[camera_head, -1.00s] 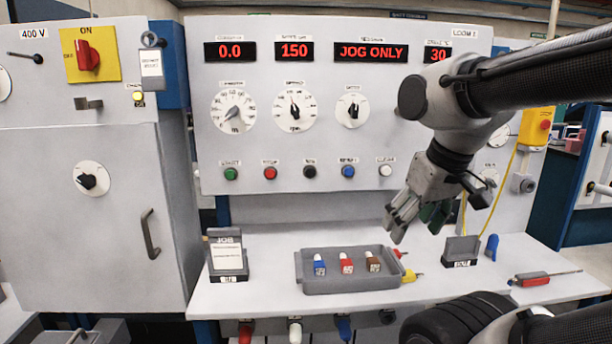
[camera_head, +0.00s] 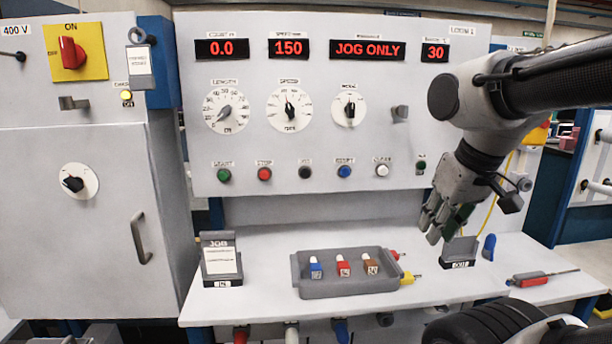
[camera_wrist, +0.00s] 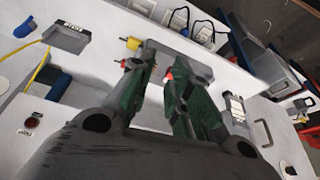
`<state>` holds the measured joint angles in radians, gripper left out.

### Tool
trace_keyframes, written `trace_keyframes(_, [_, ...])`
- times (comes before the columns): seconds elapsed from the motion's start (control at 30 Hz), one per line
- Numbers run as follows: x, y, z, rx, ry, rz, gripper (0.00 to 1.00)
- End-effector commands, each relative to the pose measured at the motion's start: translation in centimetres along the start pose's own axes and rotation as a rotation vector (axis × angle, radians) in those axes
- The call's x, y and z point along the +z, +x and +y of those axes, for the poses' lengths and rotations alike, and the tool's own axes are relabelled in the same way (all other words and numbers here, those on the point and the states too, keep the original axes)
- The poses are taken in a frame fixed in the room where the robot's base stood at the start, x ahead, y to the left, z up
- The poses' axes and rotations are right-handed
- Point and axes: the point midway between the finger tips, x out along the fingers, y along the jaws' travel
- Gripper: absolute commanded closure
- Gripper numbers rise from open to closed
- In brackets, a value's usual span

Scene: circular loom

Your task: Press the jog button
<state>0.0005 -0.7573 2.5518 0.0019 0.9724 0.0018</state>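The black jog button (camera_head: 305,172) sits in the lower row of the grey control panel, between the red stop button (camera_head: 264,174) and the blue button (camera_head: 344,171). Its small label is blurred. The display above reads "JOG ONLY" (camera_head: 367,50). My gripper (camera_head: 432,230) hangs to the right of and lower than the jog button, well apart from it, and points down over the shelf. In the wrist view my gripper (camera_wrist: 158,70) has a gap between its green-lined fingers and holds nothing. The jog button does not show in the wrist view.
A grey tray (camera_head: 345,288) with several coloured pieces stands on the white shelf. A job card holder (camera_head: 222,262) is at its left and a dark "OUT" holder (camera_head: 458,252) at its right. A screwdriver (camera_head: 540,278) lies far right. The space before the button row is clear.

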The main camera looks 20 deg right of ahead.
Motion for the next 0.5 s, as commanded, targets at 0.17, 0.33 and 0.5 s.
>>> trace_keyframes(0.17, [0.00, 0.00, 0.00, 0.000, 0.000, 0.000, 1.00])
trace_keyframes(0.33, [0.00, 0.00, 0.00, 0.000, 0.000, 0.000, 1.00])
trace_keyframes(0.5, [0.00, 0.00, 0.00, 0.000, 0.000, 0.000, 1.00])
